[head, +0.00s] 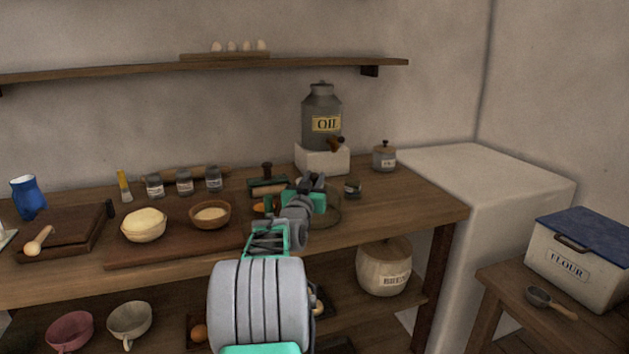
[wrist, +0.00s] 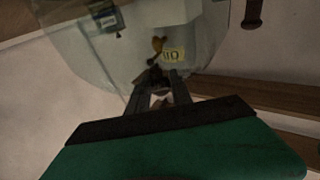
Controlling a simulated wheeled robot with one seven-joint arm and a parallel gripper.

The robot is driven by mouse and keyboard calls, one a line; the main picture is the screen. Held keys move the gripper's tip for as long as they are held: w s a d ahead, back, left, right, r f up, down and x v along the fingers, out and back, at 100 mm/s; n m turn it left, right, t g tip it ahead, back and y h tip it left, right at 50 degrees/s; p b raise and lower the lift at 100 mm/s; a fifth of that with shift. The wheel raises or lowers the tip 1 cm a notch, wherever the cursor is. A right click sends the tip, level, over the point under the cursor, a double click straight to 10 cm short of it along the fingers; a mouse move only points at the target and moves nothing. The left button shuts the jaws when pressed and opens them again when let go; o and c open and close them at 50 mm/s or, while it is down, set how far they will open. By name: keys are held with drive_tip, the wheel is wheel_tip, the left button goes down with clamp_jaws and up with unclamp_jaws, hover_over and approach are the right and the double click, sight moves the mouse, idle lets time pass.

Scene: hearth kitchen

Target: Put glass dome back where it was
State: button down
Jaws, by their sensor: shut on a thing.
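The clear glass dome (wrist: 195,62) fills the upper part of the wrist view. My gripper (wrist: 160,92) is shut on its knob at the top of the dome. In the head view my gripper (head: 314,184) is over the right part of the wooden table, in front of the oil urn. The dome's faint see-through edge (head: 333,217) shows just below and right of the gripper, partly hidden by my arm. I cannot tell whether its rim touches the table.
The oil urn (head: 322,118) stands on a white block behind the gripper. A small lidded jar (head: 384,157) is to its right. A wooden bowl (head: 210,214) and dough (head: 144,225) lie to the left. The table's front right corner (head: 440,207) is clear.

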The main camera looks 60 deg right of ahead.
drive_tip(key=c, duration=1.1)
unclamp_jaws()
drive_tip(key=shift+c, duration=0.2)
drive_tip(key=shift+r, duration=0.1)
drive_tip(key=v, duration=1.2)
